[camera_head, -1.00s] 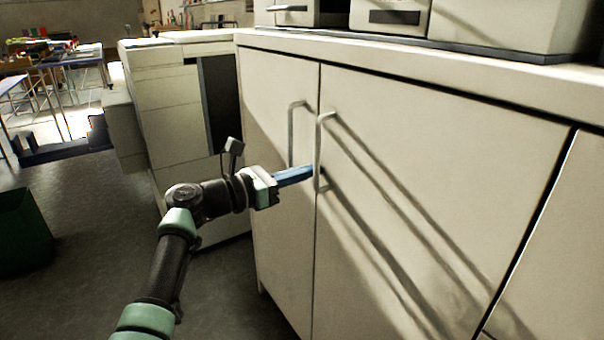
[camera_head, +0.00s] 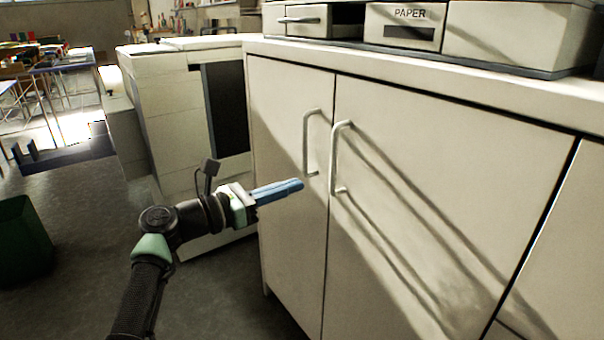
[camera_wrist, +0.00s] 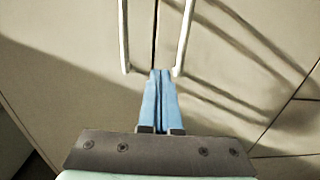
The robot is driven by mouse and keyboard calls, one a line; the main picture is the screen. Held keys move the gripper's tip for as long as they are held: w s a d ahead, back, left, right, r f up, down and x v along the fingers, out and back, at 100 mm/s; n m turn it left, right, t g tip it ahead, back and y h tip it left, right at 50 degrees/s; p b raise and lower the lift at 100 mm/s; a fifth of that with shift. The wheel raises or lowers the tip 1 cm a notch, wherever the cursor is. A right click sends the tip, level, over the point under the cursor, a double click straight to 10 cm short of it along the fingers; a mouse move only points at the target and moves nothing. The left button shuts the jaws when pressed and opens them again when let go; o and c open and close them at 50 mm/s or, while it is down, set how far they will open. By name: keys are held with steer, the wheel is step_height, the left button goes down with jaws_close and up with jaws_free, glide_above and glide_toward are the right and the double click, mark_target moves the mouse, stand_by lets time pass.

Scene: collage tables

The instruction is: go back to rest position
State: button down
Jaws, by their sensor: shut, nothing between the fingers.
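My gripper (camera_head: 299,186) is shut and empty, its two blue fingers together. In the head view it points right toward the white cabinet, just left of and below the door handles. In the wrist view the blue fingertips (camera_wrist: 160,74) lie between the lower ends of the left handle (camera_wrist: 124,40) and the right handle (camera_wrist: 184,40), over the seam of the doors. The left handle (camera_head: 308,142) and right handle (camera_head: 335,158) also show in the head view. Both cabinet doors (camera_head: 440,190) look closed.
The cabinet's worktop (camera_head: 480,80) carries drawer units, one marked PAPER (camera_head: 409,14). A white machine-like unit (camera_head: 165,110) stands left of the cabinet. A green bin (camera_head: 22,240) stands on the floor at the left. Open floor (camera_head: 85,220) lies between them. Tables (camera_head: 60,68) are farther back.

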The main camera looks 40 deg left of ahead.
steer(key=p+v, duration=0.1)
steer(key=v, duration=0.4)
steer(key=shift+s+f, duration=0.1)
steer(key=shift+s, duration=0.3)
